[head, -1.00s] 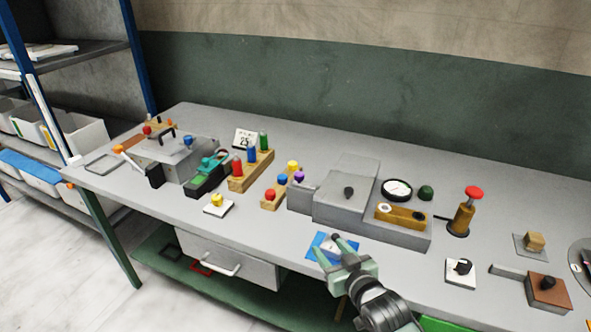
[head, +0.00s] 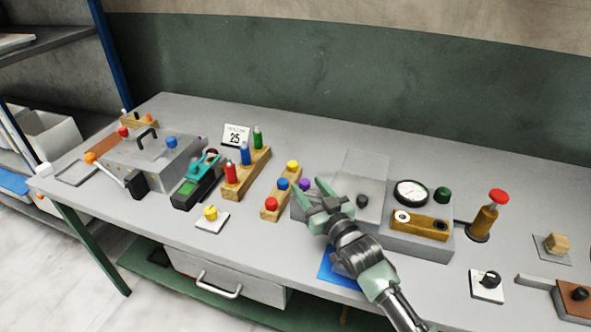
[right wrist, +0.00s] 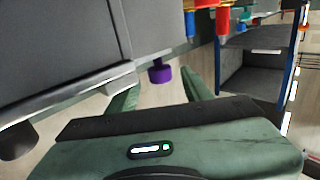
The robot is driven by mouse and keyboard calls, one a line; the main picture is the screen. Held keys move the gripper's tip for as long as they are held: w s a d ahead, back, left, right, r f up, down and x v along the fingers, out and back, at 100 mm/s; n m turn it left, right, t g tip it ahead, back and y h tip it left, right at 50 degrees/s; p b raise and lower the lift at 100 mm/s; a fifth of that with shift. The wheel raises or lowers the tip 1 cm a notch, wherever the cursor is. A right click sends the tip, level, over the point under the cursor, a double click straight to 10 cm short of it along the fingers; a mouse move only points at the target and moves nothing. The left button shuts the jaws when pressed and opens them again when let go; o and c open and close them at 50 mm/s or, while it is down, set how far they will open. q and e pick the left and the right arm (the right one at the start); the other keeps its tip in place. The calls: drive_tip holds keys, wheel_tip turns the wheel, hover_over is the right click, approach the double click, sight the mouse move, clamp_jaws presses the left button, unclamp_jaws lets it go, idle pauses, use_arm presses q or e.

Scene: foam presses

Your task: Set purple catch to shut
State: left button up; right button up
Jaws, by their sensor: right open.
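The purple catch (head: 305,184) is a small purple knob at the left side of a grey press with a lid (head: 362,180). In the right wrist view the purple catch (right wrist: 160,73) hangs from a grey block and lies between and just beyond my fingertips. My right gripper (head: 312,195) is open and empty, close in front of the catch. It also shows in the right wrist view (right wrist: 159,84). I cannot tell whether a finger touches the catch. In the head view my gripper partly covers the grey block by the catch. My left gripper is not in view.
A wooden block with red, blue and yellow knobs (head: 281,192) stands close left of the gripper. A gauge (head: 411,193) and a brass bar (head: 420,224) sit right of the lid. A blue mat (head: 333,275) lies near the front edge.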

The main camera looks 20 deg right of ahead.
sight(302, 179)
drive_tip(key=shift+w+a+r, duration=0.15)
drive_tip(key=shift+w, duration=0.45)
drive_tip(key=shift+w+a+r, duration=0.1)
drive_tip(key=shift+w+r, duration=0.05)
drive_tip(key=shift+w, duration=0.4)
drive_tip(key=shift+w+a+f+p, duration=0.1)
drive_tip(key=shift+w+a+p, duration=0.1)
drive_tip(key=shift+w, duration=0.35)
drive_tip(key=shift+w+a+p, duration=0.1)
drive_tip(key=shift+w+p, duration=0.05)
drive_tip(key=shift+w, duration=0.4)
drive_tip(key=shift+w+f, duration=0.1)
drive_tip(key=shift+w, duration=0.5)
clamp_jaws()
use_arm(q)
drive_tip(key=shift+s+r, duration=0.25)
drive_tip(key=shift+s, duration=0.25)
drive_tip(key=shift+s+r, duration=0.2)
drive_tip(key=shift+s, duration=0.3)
